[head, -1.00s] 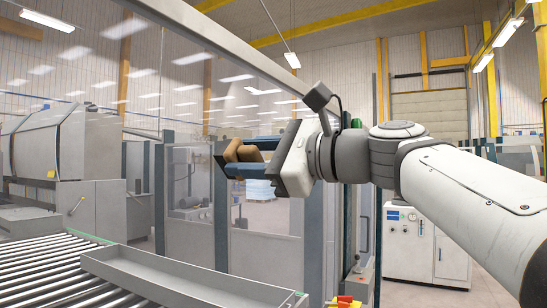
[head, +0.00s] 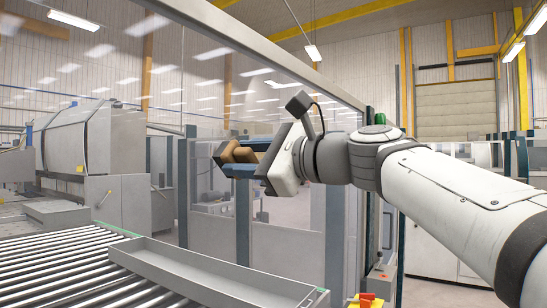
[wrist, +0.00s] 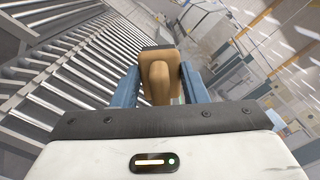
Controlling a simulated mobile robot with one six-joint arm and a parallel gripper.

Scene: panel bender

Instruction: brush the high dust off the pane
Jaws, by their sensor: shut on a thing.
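The pane (head: 205,40) is a large clear panel under a sloping grey rail, rising behind the roller table in the head view. It reflects rows of ceiling lights, and I cannot clearly tell dust from reflections on it. My gripper (head: 232,160) is shut on a brush (head: 238,152) with a tan wooden handle, held level in front of the pane's lower part. I cannot tell whether the brush touches the pane. In the wrist view, the brush (wrist: 158,80) sits between the two blue fingers, its dark head at the far end; its bristles are hidden.
A roller table (head: 60,262) fills the lower left, with a long grey tray (head: 215,275) along its edge. Grey guard posts (head: 243,225) stand below the brush. A yellow and red switch box (head: 366,300) is at the bottom. A large grey machine (head: 78,140) stands left.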

